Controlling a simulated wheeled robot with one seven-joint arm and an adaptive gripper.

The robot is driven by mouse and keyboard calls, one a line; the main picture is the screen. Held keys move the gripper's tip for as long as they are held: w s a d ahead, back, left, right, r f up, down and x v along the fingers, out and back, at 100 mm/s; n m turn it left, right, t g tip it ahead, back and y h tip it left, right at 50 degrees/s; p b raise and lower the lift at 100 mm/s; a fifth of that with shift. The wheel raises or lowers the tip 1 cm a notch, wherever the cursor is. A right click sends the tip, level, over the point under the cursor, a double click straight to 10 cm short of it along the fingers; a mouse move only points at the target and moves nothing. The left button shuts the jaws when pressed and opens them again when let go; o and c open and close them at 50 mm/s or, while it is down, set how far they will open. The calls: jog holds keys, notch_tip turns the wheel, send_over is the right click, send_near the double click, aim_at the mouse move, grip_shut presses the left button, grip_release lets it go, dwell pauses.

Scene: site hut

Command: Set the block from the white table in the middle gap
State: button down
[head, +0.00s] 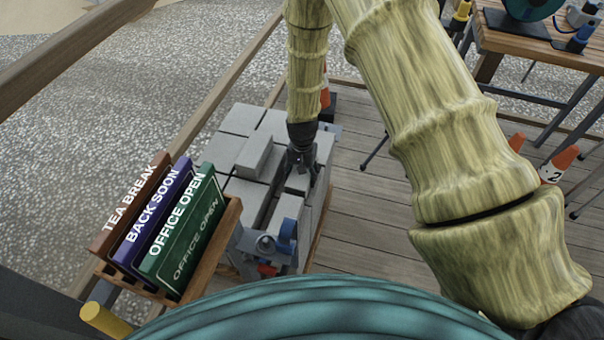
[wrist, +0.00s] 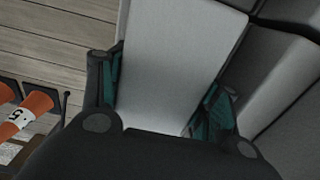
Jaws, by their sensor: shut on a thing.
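My gripper (head: 303,162) points down over the right part of a stack of pale grey blocks (head: 238,120) in the head view. In the wrist view, its dark green fingers stand on either side of a light grey block (wrist: 175,55), and it is shut on it. Other grey blocks (wrist: 270,80) lie to the right of the held block, with dark gaps between them. In the head view, a long dark gap (head: 268,207) runs through the stack's top, and one loose block (head: 254,156) lies raised left of my gripper. My gripper hides much of the held block there. I cannot tell whether it sits in a gap.
A wooden rack with brown, purple and green signs (head: 187,235) stands left of the stack. A blue and grey tool (head: 283,238) is at its near end. A wooden workbench (head: 540,45) is at the upper right. Plank floor (head: 365,205) is clear.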

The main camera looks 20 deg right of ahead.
jog(key=shift+c, duration=1.5)
grip_release()
jog(key=shift+r, duration=0.15)
notch_tip(320, 180, up, 12)
jog(key=shift+f, duration=0.1)
jog(key=shift+a+f, duration=0.1)
